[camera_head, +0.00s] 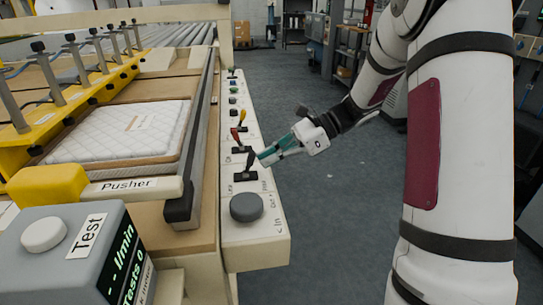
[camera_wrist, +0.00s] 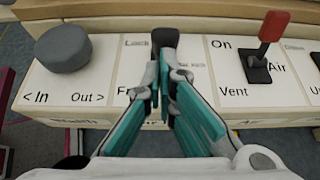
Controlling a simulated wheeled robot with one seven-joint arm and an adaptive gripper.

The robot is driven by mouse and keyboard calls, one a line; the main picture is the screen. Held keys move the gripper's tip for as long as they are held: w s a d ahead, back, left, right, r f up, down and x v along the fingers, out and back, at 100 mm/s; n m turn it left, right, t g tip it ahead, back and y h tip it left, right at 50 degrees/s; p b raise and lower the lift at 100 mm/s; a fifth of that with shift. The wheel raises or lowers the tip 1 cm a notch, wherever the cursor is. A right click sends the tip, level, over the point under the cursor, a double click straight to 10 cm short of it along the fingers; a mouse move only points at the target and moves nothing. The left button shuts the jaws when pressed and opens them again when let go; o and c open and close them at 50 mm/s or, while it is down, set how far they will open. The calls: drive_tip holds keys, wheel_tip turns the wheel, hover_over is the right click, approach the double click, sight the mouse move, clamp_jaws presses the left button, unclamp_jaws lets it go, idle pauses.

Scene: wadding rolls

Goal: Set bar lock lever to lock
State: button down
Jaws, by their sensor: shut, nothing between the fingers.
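The bar lock lever is black and stands on its dark base on the sloped control panel in the head view (camera_head: 251,159). In the wrist view its dark head (camera_wrist: 165,38) rises just beyond the fingertips, and its lower part is hidden behind them. My gripper (camera_head: 262,157) has teal fingers and reaches in from the right, close beside the lever. In the wrist view the fingertips (camera_wrist: 164,80) are together and empty; whether they touch the lever is unclear.
A round grey knob (camera_head: 246,207) marked In and Out sits on the near end of the panel. A red lever (camera_wrist: 271,28), marked On and Vent, stands close to the black one. A yellow lever (camera_head: 241,118) and several buttons are farther along. Open floor lies right of the panel.

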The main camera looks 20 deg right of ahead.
sight(251, 153)
drive_tip(key=shift+a+r+h+p, duration=0.15)
drive_tip(key=shift+r+h+p, duration=0.2)
drive_tip(key=shift+p, duration=0.75)
drive_tip(key=a+r+h+p, duration=0.1)
drive_tip(key=p, duration=0.3)
drive_tip(key=shift+w+r+g+h, duration=0.1)
drive_tip(key=shift+g+h, duration=0.2)
drive_tip(key=shift+h, duration=0.05)
drive_tip(key=h+p, duration=0.1)
drive_tip(key=p, duration=0.1)
drive_tip(key=shift+a+r+p, duration=0.3)
drive_tip(key=shift+a+p, duration=0.05)
drive_tip(key=h+p, duration=0.1)
drive_tip(key=a+h+p, duration=0.1)
drive_tip(key=p, duration=0.1)
drive_tip(key=shift+w+r+g+h, duration=0.2)
drive_tip(key=shift+w+g+h, duration=0.1)
drive_tip(key=shift+g, duration=0.1)
drive_tip(key=shift+a+p, duration=0.2)
drive_tip(key=shift+p, duration=0.4)
drive_tip(key=shift+w+a, duration=0.1)
drive_tip(key=shift+a, duration=0.15)
